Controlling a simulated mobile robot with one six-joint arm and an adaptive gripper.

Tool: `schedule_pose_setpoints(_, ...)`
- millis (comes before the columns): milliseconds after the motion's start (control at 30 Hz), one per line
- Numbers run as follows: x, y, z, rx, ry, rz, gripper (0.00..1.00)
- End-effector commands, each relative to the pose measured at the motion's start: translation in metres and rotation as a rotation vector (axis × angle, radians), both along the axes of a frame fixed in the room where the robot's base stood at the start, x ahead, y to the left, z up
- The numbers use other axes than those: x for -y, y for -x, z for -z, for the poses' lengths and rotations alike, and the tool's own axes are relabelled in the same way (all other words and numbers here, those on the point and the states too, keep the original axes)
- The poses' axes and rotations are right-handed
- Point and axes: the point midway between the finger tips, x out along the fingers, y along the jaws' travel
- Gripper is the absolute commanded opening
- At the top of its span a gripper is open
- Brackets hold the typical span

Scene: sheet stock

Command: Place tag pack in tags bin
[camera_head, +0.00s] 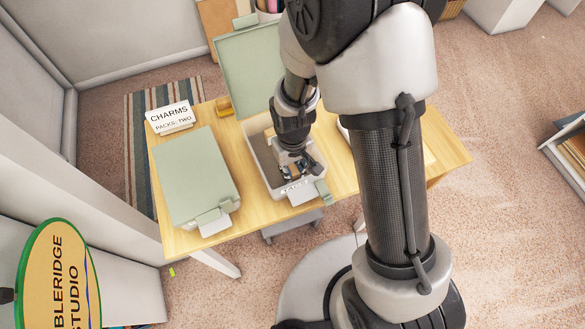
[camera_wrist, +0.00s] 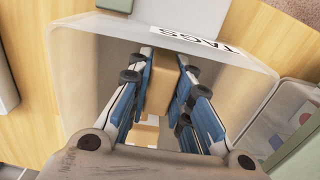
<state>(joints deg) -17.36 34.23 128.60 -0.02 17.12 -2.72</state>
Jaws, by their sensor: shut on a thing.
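The tags bin (camera_head: 258,160) is an open, pale box in the middle of the table, with its green lid (camera_head: 250,72) raised behind it. In the wrist view, a "TAGS" label marks the wall of the bin (camera_wrist: 85,65). My gripper (camera_head: 291,168) points down inside the bin's opening. In the wrist view, my gripper (camera_wrist: 164,68) has its blue-grey fingers on both sides of a tan tag pack (camera_wrist: 160,92) and is shut on it. Another tan piece (camera_wrist: 145,131) shows beneath; I cannot tell whether it belongs to the pack.
A closed green-lidded box (camera_head: 195,178) stands to the left on the wooden table (camera_head: 440,150), by a "CHARMS, PACKS: TWO" sign (camera_head: 170,118). A see-through container (camera_wrist: 285,115) with coloured items stands close beside the tags bin. My arm hides part of the table's right side.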

Motion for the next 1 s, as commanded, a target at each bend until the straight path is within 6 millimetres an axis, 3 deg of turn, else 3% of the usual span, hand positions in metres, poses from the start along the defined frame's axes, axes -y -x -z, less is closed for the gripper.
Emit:
schedule_pose_setpoints(100,0.0,0.0,0.005,0.0,0.0,0.0,0.03)
schedule_pose_setpoints(133,0.0,0.0,0.003,0.0,0.0,0.0,0.21)
schedule_pose_setpoints(400,0.0,0.0,0.003,0.0,0.0,0.0,0.39)
schedule_pose_setpoints(767,0.0,0.0,0.0,0.0,0.0,0.0,0.4)
schedule_pose_setpoints(1000,0.0,-0.001,-0.039,0.004,-0.001,0.0,0.4)
